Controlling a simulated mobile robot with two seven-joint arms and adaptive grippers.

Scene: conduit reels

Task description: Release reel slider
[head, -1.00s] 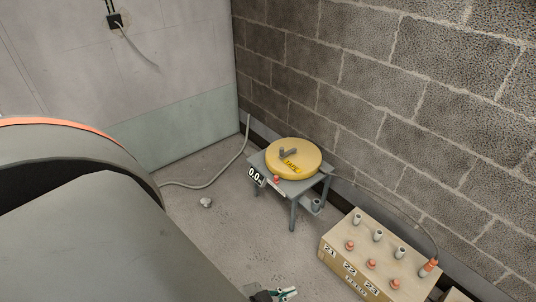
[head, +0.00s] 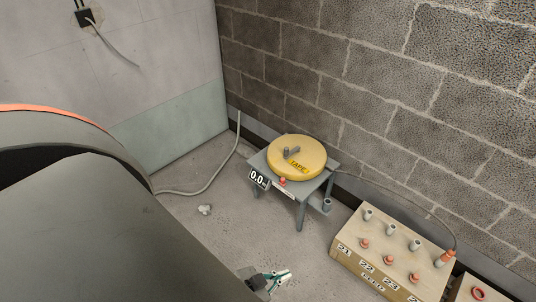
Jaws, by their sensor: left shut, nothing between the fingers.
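A red knob (head: 282,181) sits at the table's front edge, by a label strip and a display (head: 259,178) reading 0.0. I cannot tell for certain which part is the slider. My left gripper (head: 281,278) shows small at the bottom, partly hidden by my arm. It is shut and empty, apart from the table and well in front of it. My right gripper is out of view.
A tan box (head: 345,259) with numbered labels, grey stubs and red knobs stands right of the table. A thin line runs from the reel side to its orange-tipped post (head: 446,258). A grey hose (head: 213,178) lies on the floor at left. A block wall stands close behind.

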